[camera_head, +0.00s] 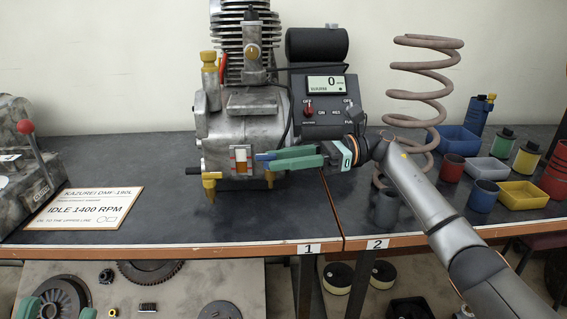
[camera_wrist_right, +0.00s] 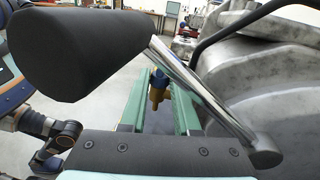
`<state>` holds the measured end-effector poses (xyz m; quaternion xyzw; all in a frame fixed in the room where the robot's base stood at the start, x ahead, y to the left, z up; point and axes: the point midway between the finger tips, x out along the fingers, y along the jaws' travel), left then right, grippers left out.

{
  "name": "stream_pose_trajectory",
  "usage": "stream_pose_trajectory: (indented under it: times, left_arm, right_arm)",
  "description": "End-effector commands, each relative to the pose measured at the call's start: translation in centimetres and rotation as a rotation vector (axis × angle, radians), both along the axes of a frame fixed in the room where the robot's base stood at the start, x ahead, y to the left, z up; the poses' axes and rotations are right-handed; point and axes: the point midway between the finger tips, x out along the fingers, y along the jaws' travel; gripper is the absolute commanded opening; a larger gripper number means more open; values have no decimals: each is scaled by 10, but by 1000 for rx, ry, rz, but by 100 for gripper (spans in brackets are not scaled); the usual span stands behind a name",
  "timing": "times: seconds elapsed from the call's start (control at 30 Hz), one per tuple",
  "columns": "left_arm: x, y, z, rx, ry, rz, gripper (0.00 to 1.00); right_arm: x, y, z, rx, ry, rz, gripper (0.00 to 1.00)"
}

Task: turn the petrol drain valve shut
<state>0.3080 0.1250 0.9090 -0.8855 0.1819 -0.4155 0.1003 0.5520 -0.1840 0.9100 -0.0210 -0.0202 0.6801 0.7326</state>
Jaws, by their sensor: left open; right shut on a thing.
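A brass valve (camera_head: 270,181) with a blue lever (camera_head: 263,156) sits low on the right side of the grey engine (camera_head: 243,125). My right gripper (camera_head: 268,161), with green fingers, reaches in from the right and is shut on the blue lever. In the right wrist view, the blue and brass valve (camera_wrist_right: 157,86) shows between the green fingers; the exact contact is hard to see. A second brass valve (camera_head: 210,183) with a black handle is at the engine's lower left. No label shows which is the petrol drain. My left gripper (camera_head: 58,312) is open at the bottom left edge, only its fingertips showing.
A black grip (camera_wrist_right: 80,50) on a chrome rod (camera_wrist_right: 190,85) is close before the wrist camera. A control box (camera_head: 328,100) stands right of the engine. A coil spring (camera_head: 420,90), cups and bins are further right. A sign (camera_head: 88,208) lies left.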

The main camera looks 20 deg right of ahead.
Motion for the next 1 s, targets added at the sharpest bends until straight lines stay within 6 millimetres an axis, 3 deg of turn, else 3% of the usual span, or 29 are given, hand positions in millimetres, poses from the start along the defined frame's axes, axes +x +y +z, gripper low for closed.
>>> stream_pose_trajectory:
  times: [0.4, 0.43, 0.67, 1.0]
  left_arm:
    - [0, -1, -1, -2, 2, -6, 50]
    - [0, -1, -1, -2, 2, -6, 50]
    - [0, -1, -1, -1, 2, -5, 50]
    - [0, -1, -1, 0, 2, -5, 50]
  right_arm:
    - [0, 1, 2, 2, -2, 8, 0]
    - [0, 1, 2, 2, -2, 8, 31]
    - [0, 1, 1, 2, -1, 6, 57]
    - [1, -1, 1, 2, -1, 1, 60]
